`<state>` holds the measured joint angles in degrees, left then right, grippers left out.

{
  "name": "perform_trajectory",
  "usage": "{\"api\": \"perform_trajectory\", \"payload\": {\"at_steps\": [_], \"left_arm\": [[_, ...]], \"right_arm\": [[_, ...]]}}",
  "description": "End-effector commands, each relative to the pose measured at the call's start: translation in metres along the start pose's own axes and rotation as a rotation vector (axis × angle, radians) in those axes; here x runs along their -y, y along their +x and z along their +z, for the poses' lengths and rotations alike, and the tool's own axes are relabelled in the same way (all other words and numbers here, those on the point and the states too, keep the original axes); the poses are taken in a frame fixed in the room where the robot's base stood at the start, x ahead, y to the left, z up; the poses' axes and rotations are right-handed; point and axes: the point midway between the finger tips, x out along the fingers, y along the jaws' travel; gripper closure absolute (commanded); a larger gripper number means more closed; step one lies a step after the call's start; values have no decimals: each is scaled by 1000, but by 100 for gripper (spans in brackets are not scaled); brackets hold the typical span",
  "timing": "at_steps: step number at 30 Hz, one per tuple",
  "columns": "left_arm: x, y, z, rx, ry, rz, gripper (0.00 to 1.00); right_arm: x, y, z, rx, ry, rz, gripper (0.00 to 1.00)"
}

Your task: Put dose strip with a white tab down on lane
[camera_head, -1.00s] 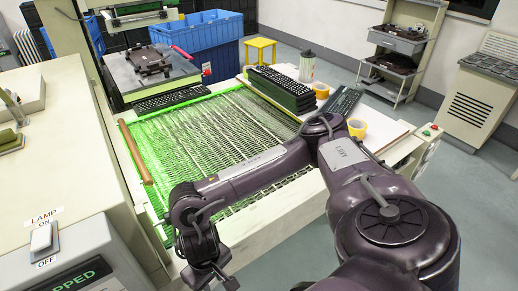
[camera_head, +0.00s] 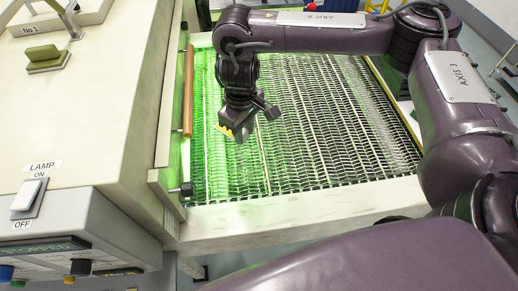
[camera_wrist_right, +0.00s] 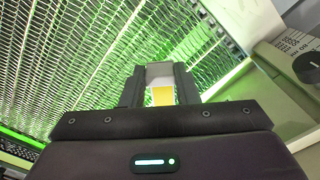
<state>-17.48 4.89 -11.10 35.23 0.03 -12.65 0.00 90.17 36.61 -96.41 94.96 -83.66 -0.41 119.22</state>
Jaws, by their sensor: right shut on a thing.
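My right gripper (camera_head: 245,125) is above the near left part of the mesh belt (camera_head: 335,130), under green light. A small yellow piece (camera_head: 223,130) shows at its fingers, most likely the dose strip. In the right wrist view the gripper (camera_wrist_right: 160,78) is shut on the strip, with a yellow part (camera_wrist_right: 162,96) and a pale whitish part (camera_wrist_right: 160,71) between the fingers. Pale lines along the belt mark its lanes. I cannot tell whether the strip touches the belt. My left gripper is not in view.
A brown bar (camera_head: 188,90) runs along the belt's left side, beside the beige housing (camera_head: 110,105). A lamp switch (camera_head: 28,197) is on the panel at left. The pale front rail (camera_head: 300,212) edges the belt. The belt right of the gripper looks clear.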

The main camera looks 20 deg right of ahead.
Motion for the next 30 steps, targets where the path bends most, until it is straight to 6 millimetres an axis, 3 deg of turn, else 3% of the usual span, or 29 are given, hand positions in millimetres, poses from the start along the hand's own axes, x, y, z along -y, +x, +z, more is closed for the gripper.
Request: {"api": "perform_trajectory", "payload": {"at_steps": [3, 12, 30], "left_arm": [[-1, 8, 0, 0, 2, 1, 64], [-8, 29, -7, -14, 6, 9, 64], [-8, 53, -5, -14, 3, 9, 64]], "right_arm": [[1, 38, 2, 8, 4, -6, 100], [1, 118, 2, 5, 4, -5, 100], [0, 182, 1, 2, 4, -1, 100]]}}
